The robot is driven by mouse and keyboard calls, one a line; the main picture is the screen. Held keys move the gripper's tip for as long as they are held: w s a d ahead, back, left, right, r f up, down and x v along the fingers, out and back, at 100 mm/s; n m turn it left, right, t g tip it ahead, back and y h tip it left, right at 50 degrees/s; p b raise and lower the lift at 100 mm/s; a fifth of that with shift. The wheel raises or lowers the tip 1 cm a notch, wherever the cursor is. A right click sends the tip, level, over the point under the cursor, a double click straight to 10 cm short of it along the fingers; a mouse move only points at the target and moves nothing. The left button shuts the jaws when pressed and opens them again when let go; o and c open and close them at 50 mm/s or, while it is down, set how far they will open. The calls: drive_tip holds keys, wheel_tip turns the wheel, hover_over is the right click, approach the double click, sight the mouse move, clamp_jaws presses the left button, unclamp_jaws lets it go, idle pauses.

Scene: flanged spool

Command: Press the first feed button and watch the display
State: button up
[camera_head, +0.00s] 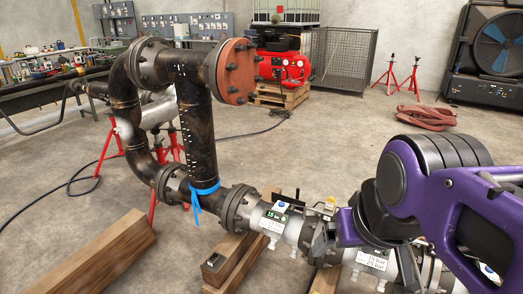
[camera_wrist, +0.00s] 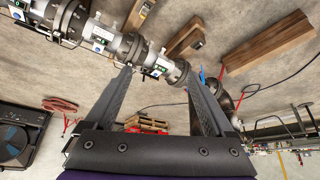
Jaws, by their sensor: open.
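A flanged pipe spool (camera_head: 195,120) stands at the left, joined to a low grey pipe run. A white-grey section (camera_head: 273,225) of that run carries a small green display (camera_head: 270,215) and a blue-and-white patch (camera_head: 281,206). In the wrist view, several such sections show, with green displays at the middle one (camera_wrist: 99,40) and the one nearer the spool (camera_wrist: 154,73). Which small part is the first feed button is too small to tell. My gripper (camera_wrist: 160,76) is open and empty, its fingers spread below the pipe run in the picture. Contact with the run cannot be told.
Timber beams (camera_head: 108,254) lie on the floor near the run. Red stands (camera_head: 107,150) and a dark cable (camera_head: 45,203) are by the spool. A red compressor (camera_head: 285,68), a wire cage (camera_head: 343,60) and a large fan (camera_head: 490,50) stand behind. The middle floor is clear.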

clamp_jaws()
idle(0.3)
idle(1.3)
